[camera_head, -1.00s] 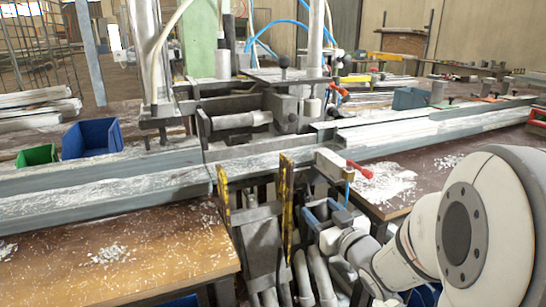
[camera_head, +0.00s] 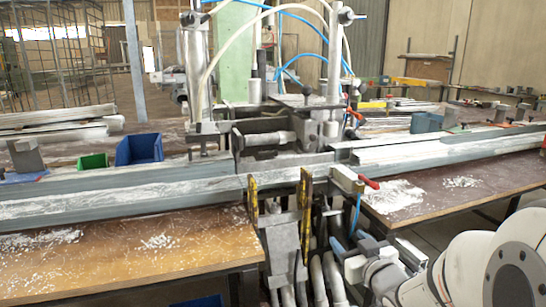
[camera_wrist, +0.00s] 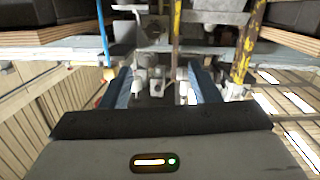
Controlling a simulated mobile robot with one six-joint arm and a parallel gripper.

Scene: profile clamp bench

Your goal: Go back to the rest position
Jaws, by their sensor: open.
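Long grey profile rails (camera_head: 120,190) run across the machine's front. Two yellow upright bars (camera_head: 306,200) stand just left of my gripper, apart from it in the head view.
A wooden table (camera_head: 150,255) with white shavings is at the left, and a second table (camera_head: 430,195) is at the right. A blue bin (camera_head: 139,149) and a green bin (camera_head: 93,161) stand behind the rails. A red-handled valve (camera_head: 352,181) sits above my gripper.

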